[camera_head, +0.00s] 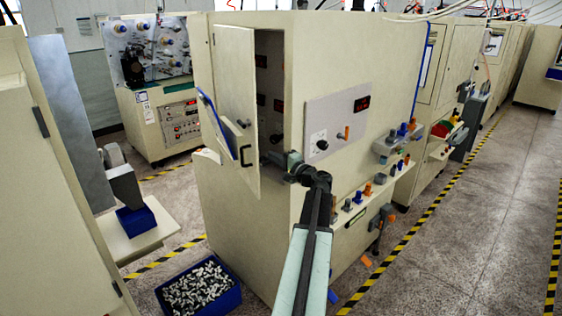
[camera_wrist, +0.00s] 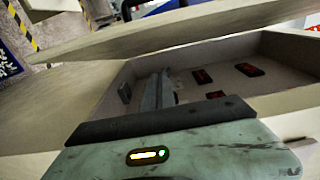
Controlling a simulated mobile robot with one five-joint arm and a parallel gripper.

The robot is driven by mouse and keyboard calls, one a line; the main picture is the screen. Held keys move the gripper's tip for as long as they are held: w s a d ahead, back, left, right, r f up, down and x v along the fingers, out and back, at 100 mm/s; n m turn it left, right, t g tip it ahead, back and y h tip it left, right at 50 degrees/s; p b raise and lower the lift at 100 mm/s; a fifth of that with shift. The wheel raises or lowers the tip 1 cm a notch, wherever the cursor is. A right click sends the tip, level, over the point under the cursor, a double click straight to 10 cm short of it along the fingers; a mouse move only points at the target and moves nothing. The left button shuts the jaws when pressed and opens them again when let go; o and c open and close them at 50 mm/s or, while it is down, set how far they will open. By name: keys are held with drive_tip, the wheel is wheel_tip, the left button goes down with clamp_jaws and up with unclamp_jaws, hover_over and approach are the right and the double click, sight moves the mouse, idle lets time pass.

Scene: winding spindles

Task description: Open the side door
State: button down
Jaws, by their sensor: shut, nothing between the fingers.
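The side door (camera_head: 236,95) is a tall cream panel on the cream machine cabinet (camera_head: 335,150). It stands partly open, swung out with a dark gap on its right. My gripper (camera_head: 268,157) is shut and empty, reaching into the gap behind the door's free edge, beside the handle. I cannot tell whether it touches the door. In the wrist view my gripper (camera_wrist: 158,92) points into the recess (camera_wrist: 225,75), where red displays show.
A blue crate of small white and dark pieces (camera_head: 200,288) stands on the floor below the door. A panel with a knob (camera_head: 318,143) is right of the opening. Coloured spindles (camera_head: 400,130) stick out farther right. The aisle at right (camera_head: 490,200) is clear.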

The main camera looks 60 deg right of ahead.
drive_tip(key=w, duration=0.1)
drive_tip(key=w+a, duration=0.1)
drive_tip(key=w, duration=0.1)
drive_tip(key=w+a, duration=0.1)
drive_tip(key=w, duration=0.1)
drive_tip(key=shift+a, duration=0.2)
